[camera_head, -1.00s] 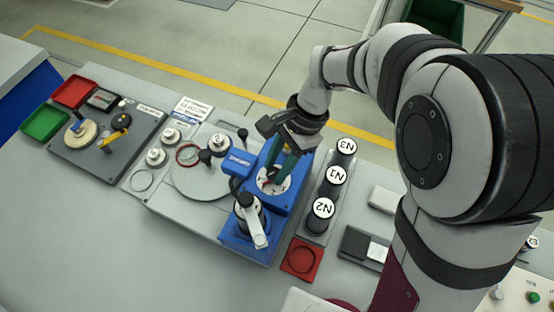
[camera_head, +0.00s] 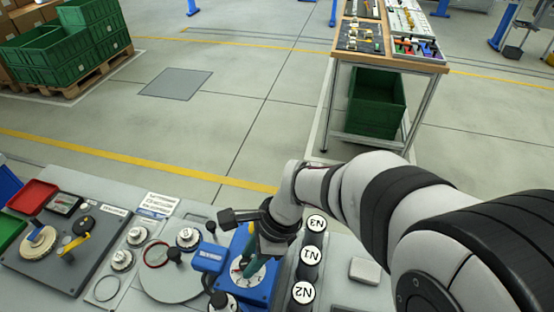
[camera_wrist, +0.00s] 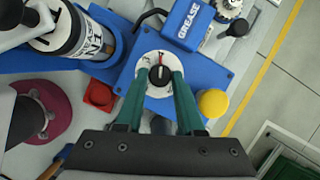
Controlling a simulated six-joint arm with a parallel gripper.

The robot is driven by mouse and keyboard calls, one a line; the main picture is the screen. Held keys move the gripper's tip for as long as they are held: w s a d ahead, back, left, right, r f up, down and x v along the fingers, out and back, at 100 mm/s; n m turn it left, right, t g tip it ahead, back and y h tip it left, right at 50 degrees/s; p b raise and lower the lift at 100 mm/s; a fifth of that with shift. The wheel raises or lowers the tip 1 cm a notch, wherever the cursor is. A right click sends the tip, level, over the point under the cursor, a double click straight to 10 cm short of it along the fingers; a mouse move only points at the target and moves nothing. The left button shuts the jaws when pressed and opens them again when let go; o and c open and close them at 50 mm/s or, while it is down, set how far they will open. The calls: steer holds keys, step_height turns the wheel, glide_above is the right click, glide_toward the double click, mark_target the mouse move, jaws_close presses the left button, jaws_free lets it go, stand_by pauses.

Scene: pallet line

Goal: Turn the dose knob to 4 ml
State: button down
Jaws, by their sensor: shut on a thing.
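The dose knob (camera_wrist: 159,75) is a small black knob with a red pointer, on a white round dial (camera_wrist: 158,60) on the blue grease unit (camera_wrist: 125,72). The dial also shows in the head view (camera_head: 246,272), partly covered by my gripper. My gripper (camera_wrist: 160,78) has green fingers shut on the knob, one on each side, in the wrist view. The pointer aims up in the wrist view, slightly right of straight. The dial's numbers are too small to read.
Black canisters N3 (camera_head: 316,223), N1 (camera_head: 310,255) and N2 (camera_head: 303,292) stand right of the blue unit. A yellow button (camera_wrist: 213,103) and a red square (camera_wrist: 99,95) flank the dial. A round grey plate (camera_head: 172,284) lies left.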

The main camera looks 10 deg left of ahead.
stand_by(0.4)
steer(key=c, duration=0.5)
jaws_free()
steer(key=v, duration=1.6)
steer(key=s+d+f+n, duration=0.2)
steer(key=s+d, duration=0.2)
steer(key=s+d+f+n+t+h, duration=0.1)
steer(key=s+d+f+n, duration=0.2)
steer(key=s+d, duration=0.2)
steer(key=s+d+f+n+h, duration=0.1)
steer(key=s+d+f+n, duration=0.2)
steer(key=s+d, duration=0.1)
steer(key=shift+s+d+f, duration=0.25)
